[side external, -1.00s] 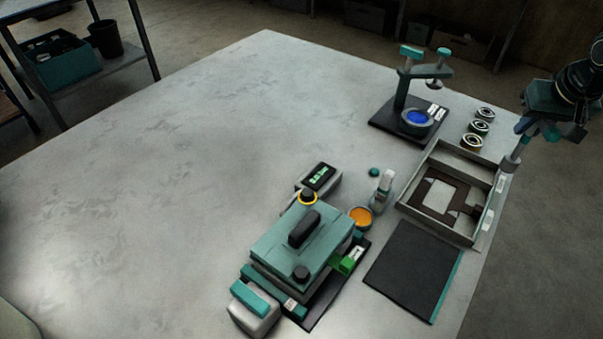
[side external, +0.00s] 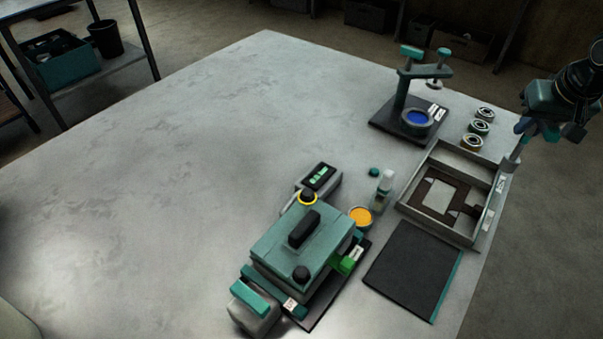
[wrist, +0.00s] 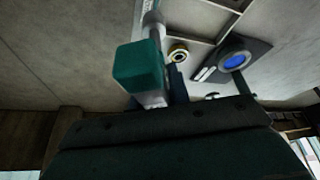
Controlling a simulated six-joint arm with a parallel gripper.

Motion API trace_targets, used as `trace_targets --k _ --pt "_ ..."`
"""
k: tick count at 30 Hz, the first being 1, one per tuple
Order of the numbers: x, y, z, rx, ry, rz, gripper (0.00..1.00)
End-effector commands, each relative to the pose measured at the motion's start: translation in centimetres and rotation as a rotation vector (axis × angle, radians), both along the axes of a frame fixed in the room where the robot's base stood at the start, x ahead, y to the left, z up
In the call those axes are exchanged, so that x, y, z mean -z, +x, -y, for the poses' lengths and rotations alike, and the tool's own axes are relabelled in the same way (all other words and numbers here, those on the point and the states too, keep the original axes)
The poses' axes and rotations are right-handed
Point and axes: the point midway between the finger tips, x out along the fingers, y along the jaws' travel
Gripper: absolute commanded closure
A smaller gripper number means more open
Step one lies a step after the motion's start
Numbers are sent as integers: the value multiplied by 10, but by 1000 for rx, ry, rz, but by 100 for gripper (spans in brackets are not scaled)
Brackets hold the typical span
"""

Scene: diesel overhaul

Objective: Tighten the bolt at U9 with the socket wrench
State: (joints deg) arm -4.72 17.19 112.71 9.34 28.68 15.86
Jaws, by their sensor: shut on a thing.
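My gripper (side external: 543,134) is at the far right of the side view, beyond the bench's right edge area. It is shut on the grey socket wrench (side external: 514,154), whose shaft points down beside the tray's upper right corner. In the wrist view a teal finger (wrist: 138,66) lies against the grey wrench shaft (wrist: 155,28). The teal engine block (side external: 302,248) stands at the front of the bench, well away to the left of my gripper. I cannot make out the bolt at U9 or read its label.
A grey tray (side external: 411,208) with a dark gasket, a black mat (side external: 411,270), and a press stand (side external: 400,95) lie on the right. Several bearing rings (side external: 480,128) stand near my gripper. A bottle (side external: 384,187) and orange cup (side external: 360,216) sit by the engine. The bench's left is clear.

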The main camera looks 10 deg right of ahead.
Motion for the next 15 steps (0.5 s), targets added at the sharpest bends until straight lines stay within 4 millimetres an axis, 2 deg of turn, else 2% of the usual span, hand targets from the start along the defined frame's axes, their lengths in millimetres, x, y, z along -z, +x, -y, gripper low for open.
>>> trace_targets --k 3,4,6,15 --pt "-1 0 0 0 0 2 100" --pt "-1 0 0 0 0 2 86" --pt "-1 0 0 0 0 2 100" --pt "-2 2 -3 -6 0 2 100"
